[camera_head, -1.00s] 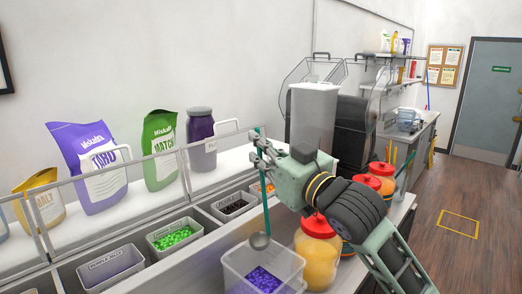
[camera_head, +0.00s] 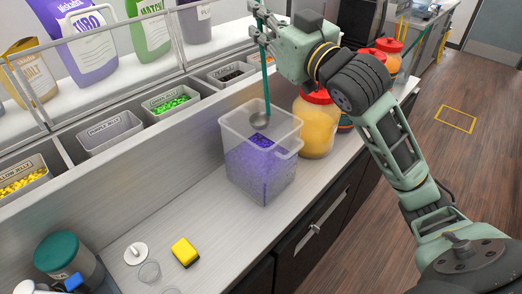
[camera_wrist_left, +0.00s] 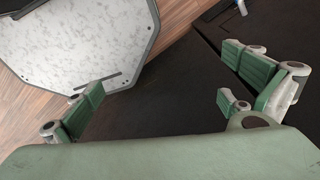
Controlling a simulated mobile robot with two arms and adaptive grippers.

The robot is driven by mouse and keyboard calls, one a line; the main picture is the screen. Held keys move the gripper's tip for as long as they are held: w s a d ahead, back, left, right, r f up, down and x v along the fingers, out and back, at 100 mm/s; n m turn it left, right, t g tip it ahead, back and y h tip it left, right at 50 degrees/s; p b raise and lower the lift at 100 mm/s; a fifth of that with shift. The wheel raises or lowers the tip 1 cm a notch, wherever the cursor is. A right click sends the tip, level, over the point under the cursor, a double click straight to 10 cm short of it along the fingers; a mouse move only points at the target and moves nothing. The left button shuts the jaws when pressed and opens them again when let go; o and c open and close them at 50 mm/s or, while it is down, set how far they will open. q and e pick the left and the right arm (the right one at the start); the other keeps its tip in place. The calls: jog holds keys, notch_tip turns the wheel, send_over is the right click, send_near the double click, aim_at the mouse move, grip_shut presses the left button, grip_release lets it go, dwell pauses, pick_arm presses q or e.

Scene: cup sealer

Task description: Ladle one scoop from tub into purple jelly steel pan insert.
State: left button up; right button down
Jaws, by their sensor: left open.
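A clear tub (camera_head: 277,178) with purple jelly (camera_head: 250,172) stands on the counter. My right gripper (camera_head: 262,36) is shut on the teal handle of a ladle (camera_head: 267,90), above the tub. The ladle hangs upright, its steel bowl at the tub's opening; whether it touches jelly or holds any is unclear. The purple jelly steel pan insert (camera_head: 110,136), labelled and looking empty, sits in the rail left of the tub. My left gripper (camera_wrist_left: 165,88) is open and empty in the left wrist view, over a dark surface; it is outside the head view.
Other inserts hold green (camera_head: 170,104), dark (camera_head: 232,74) and yellow (camera_head: 18,178) toppings. Red-lidded jars (camera_head: 318,130) stand right of the tub. A yellow sponge (camera_head: 185,252), small cups and a teal-lidded container (camera_head: 66,258) are at front left.

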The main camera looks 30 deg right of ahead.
jog(key=shift+w+f, duration=0.1)
jog(key=shift+f, duration=0.15)
jog(key=shift+f+b, duration=0.6)
jog(key=shift+b, duration=0.1)
pick_arm(q)
notch_tip(320, 180, down, 11)
jog(key=s+b, duration=0.1)
jog(key=b, duration=0.8)
pick_arm(e)
jog(key=shift+f, duration=6.8)
pick_arm(q)
jog(key=shift+a, duration=0.1)
pick_arm(e)
jog(key=shift+r, duration=0.1)
pick_arm(q)
notch_tip(320, 180, up, 19)
jog(key=p, duration=1.8)
jog(key=shift+r+p, duration=0.2)
jog(key=shift+p, duration=0.2)
pick_arm(e)
notch_tip(320, 180, up, 20)
pick_arm(q)
jog(key=shift+s, duration=0.1)
